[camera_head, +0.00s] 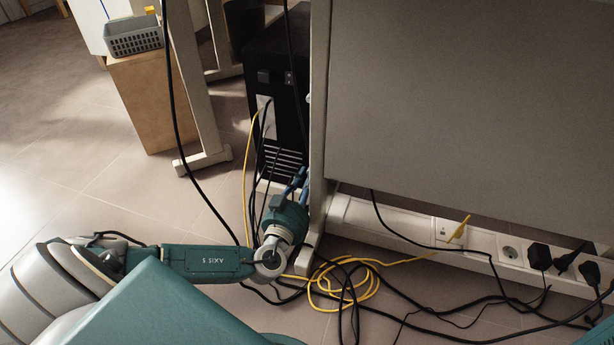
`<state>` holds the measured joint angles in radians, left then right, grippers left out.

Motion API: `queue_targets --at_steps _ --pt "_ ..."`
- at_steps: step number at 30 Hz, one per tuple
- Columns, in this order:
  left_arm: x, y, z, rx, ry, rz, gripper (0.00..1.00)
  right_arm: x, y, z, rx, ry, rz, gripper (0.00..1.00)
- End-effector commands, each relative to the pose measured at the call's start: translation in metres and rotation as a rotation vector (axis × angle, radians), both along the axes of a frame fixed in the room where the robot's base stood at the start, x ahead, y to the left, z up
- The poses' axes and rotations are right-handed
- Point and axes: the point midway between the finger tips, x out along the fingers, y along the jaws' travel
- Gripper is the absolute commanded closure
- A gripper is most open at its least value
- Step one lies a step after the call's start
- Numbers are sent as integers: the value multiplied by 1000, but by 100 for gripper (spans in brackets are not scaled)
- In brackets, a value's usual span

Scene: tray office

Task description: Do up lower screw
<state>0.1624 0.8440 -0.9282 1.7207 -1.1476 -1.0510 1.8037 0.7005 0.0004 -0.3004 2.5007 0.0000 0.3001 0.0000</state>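My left arm comes in from the left, low over the floor, and its wrist bends up toward the foot of a black computer case (283,85). My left gripper (299,184) is at the case's lower right corner, beside the pale desk leg. Its fingertips are small and partly hidden, so I cannot tell whether it is open or shut or touches anything. A light connector panel (265,117) on the case has black and yellow cables at it, above my gripper. No screw can be made out. My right gripper is not in view.
A desk leg (319,120) and large grey panel (470,100) stand right of the case. A socket strip (472,238) holds several black plugs. A coiled yellow cable (345,285) and black cables cover the floor. A grey basket (134,37) sits on a wooden box (150,100).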

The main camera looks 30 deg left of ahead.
Motion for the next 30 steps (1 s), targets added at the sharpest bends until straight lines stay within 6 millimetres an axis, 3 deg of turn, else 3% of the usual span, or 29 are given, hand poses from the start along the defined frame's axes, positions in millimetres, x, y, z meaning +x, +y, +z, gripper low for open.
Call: queue_targets --at_steps 8,9,12,23,30 --pt "-1 1 -2 16 8 1 100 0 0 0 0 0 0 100" --pt "-1 1 -2 16 8 1 84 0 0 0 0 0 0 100" --pt "-1 1 -3 16 8 1 67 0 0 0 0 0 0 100" --pt "-5 -1 -2 14 7 0 67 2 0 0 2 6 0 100" --pt "-45 -10 -3 12 10 0 67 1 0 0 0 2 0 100"
